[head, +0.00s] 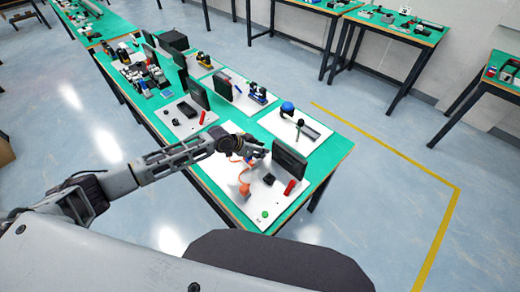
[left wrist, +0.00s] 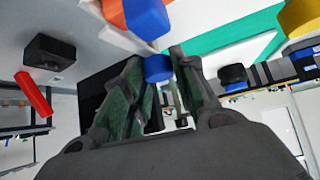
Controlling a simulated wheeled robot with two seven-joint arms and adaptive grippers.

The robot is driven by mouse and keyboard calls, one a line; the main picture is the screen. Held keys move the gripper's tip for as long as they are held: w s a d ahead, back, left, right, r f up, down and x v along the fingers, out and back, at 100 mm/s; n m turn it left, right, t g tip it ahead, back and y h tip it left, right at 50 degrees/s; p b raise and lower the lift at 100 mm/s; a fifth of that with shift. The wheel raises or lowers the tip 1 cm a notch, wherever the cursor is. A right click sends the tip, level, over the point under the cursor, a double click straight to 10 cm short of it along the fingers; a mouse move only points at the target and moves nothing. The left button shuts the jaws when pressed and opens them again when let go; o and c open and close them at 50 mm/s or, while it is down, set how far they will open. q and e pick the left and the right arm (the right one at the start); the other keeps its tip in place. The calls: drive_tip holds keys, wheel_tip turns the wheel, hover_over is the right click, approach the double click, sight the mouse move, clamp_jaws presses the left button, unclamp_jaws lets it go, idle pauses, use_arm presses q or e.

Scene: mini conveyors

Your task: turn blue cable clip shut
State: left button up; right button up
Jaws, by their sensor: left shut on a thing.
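My left gripper (head: 256,152) reaches over the near white board, beside the orange model arm (head: 244,178). In the left wrist view its two dark green-padded fingers (left wrist: 165,88) close around a small blue piece, which I take to be the blue cable clip (left wrist: 158,68). The fingers hide part of it, so its turn angle cannot be told. A larger blue-and-orange part (left wrist: 146,18) is just above it in that view. In the head view the gripper covers the clip. My right gripper is not in view.
On the same board (head: 222,182) are a black box (head: 268,179), a red cylinder (head: 289,187), a green button (head: 265,214) and an upright black screen (head: 289,158). More boards with small devices stand behind along the green table (head: 338,148). Floor at the right is clear.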

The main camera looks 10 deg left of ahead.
use_arm(q)
drive_tip(key=o, duration=1)
drive_tip(key=shift+v, duration=5.95)
